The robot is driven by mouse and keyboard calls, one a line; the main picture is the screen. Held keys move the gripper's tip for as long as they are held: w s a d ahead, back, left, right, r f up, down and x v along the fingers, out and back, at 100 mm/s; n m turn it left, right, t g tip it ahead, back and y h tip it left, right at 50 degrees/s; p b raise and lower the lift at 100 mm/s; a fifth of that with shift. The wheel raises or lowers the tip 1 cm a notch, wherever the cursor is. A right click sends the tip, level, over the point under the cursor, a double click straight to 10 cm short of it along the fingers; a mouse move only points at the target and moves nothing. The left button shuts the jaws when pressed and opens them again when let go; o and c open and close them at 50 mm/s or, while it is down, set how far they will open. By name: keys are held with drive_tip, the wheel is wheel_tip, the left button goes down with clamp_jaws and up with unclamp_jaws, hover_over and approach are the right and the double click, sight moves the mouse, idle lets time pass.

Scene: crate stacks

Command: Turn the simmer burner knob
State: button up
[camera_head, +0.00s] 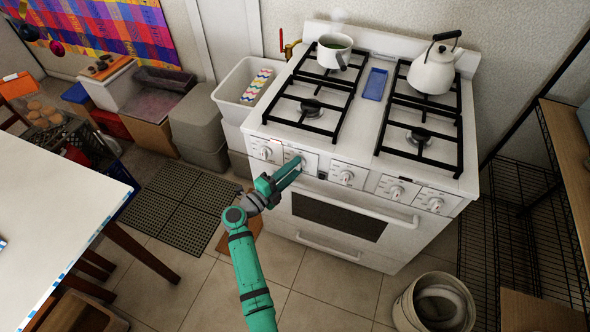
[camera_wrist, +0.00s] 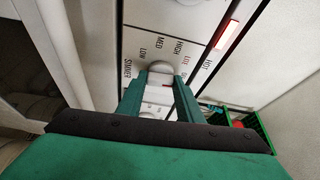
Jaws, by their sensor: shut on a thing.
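A white stove (camera_head: 345,215) stands against the wall with a row of several round knobs along its front panel. My green gripper (camera_head: 298,164) is at the second knob from the left, and its tips hide part of that knob. In the wrist view, the white knob (camera_wrist: 160,68) sits between the two fingers of my gripper (camera_wrist: 160,82), which are shut on it. Printed labels around this knob include SIMMER, LOW, MED and HIGH. The knob's exact pointer angle cannot be told.
A white pot (camera_head: 335,50) and a white kettle (camera_head: 433,72) stand on the back grates. The oven handle (camera_head: 340,197) runs below the knobs. A white table (camera_head: 60,215) is at left, a round bin (camera_head: 405,305) at lower right, and a wire rack (camera_head: 505,235) at right.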

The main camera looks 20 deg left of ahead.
drive_tip(key=shift+m, duration=0.5)
drive_tip(key=o, duration=1.1)
drive_tip(key=v, duration=1)
drive_tip(key=shift+s+a+r, duration=0.25)
drive_tip(key=shift+s, duration=0.1)
drive_tip(key=shift+d, duration=0.1)
